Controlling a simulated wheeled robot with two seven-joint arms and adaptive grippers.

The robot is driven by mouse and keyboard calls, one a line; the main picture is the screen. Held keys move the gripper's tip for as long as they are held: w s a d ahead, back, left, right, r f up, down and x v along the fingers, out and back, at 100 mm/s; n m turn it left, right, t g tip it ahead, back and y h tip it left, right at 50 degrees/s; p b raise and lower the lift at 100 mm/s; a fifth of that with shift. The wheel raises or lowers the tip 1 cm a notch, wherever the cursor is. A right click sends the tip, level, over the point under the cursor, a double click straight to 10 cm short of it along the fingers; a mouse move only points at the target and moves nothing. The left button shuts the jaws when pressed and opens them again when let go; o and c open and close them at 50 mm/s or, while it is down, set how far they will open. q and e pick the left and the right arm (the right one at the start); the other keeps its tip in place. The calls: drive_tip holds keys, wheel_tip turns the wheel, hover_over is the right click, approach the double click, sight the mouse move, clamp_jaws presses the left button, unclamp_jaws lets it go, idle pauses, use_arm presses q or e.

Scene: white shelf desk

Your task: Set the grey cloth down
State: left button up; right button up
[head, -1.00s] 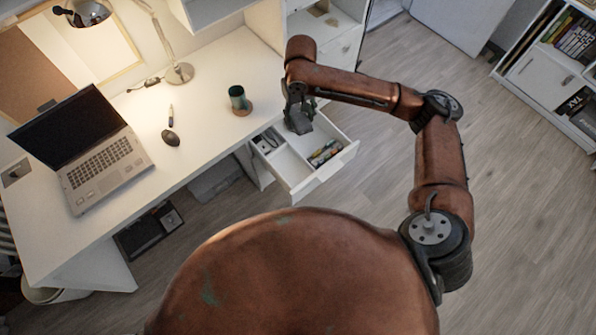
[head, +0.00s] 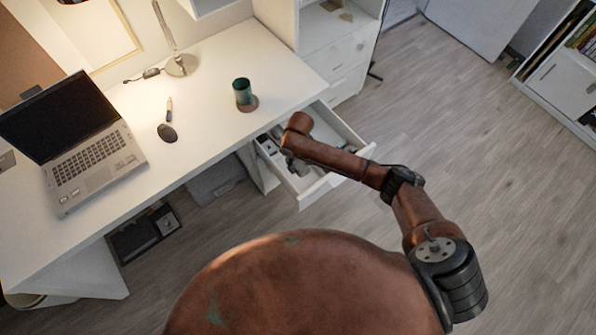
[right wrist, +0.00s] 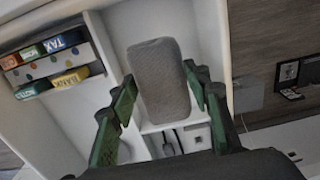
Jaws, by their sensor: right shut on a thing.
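The grey cloth (right wrist: 160,78), a rounded upright bundle, is between the green-padded fingers of my right gripper (right wrist: 160,105) in the right wrist view. The gripper is shut on it. In the head view my right gripper (head: 294,165) is over the open desk drawer (head: 345,128), partly hidden by my own arm, and the cloth is hard to make out there. In the right wrist view the cloth is over the drawer's inside; whether it touches the drawer floor I cannot tell. My left gripper is not in view.
The drawer holds a rack of labelled items (right wrist: 55,60) on one side and small dark things in a compartment (right wrist: 178,140).

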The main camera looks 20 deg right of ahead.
sight(299, 164)
wheel_tip(299, 164, down, 2)
drive_tip(key=shift+f, duration=0.1)
wheel_tip(299, 164, down, 4)
drive_tip(key=shift+f+b, duration=0.15)
drive_tip(key=shift+b, duration=0.8)
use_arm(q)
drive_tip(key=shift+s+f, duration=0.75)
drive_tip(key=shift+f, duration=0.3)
use_arm(e)
drive_tip(key=o, duration=1.1)
drive_tip(key=shift+o, duration=0.2)
use_arm(q)
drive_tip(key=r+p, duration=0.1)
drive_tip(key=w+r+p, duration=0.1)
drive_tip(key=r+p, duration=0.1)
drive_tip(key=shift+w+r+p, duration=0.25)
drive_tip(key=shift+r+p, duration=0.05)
drive_tip(key=shift+p, duration=0.1)
use_arm(e)
wheel_tip(299, 164, up, 12)
drive_tip(key=shift+r, duration=0.15)
